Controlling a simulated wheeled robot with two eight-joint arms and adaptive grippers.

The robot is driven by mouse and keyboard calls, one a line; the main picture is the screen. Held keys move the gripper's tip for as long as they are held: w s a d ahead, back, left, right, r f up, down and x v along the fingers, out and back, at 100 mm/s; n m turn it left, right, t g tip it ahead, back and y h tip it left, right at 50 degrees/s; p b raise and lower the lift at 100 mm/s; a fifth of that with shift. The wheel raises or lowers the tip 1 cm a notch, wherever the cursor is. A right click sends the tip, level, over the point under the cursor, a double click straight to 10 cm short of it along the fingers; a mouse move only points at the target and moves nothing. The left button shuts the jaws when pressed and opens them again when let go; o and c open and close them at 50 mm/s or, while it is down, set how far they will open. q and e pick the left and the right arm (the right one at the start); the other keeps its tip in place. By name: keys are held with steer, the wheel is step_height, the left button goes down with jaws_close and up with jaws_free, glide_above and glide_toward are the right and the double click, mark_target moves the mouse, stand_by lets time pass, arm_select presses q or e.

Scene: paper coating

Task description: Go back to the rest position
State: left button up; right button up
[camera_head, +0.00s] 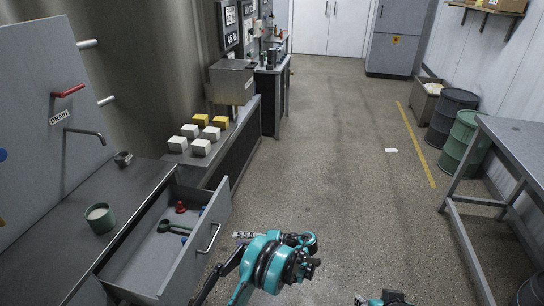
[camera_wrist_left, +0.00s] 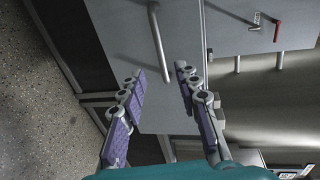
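My left gripper (camera_wrist_left: 160,72) shows its two purple-padded fingers spread apart with nothing between them in the left wrist view. Beyond the fingertips is the front of a grey drawer (camera_wrist_left: 193,25) with its bar handle (camera_wrist_left: 158,45); the fingers are not closed around the handle. In the head view the drawer (camera_head: 188,268) stands open, with its handle (camera_head: 210,238) facing my teal left arm; the fingers there are mostly hidden by the wrist. A small teal part of my right arm shows at the bottom edge; its gripper is out of view.
The drawer holds a green scoop (camera_head: 174,228) and a red item (camera_head: 180,208). A green cup with white contents (camera_head: 100,218) stands on the counter (camera_head: 55,235). White and yellow blocks sit on a lower bench. A metal table (camera_head: 520,150) stands right. The middle floor (camera_head: 350,180) is clear.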

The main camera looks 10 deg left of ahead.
arm_select(q)
steer(key=s+a+r+m+t+h, duration=0.1)
steer(key=s+a+r+h, duration=0.2)
steer(key=r, duration=0.6)
steer(key=s+r+m+t+h, duration=0.1)
steer(key=s+r+h, duration=0.25)
steer(key=r, duration=0.45)
steer(key=s+d+r+n+t+h, duration=0.1)
steer(key=s+d+t+h, duration=0.1)
steer(key=s, duration=0.8)
steer(key=s+d+r+n+t+h, duration=0.1)
steer(key=s+d+r+t+h, duration=0.1)
steer(key=s+d+h, duration=0.2)
steer(key=s+h, duration=0.3)
steer(key=s, duration=0.4)
steer(key=shift+s+d+r+n, duration=0.15)
steer(key=shift+s+r+n, duration=0.1)
steer(key=shift+n, duration=0.15)
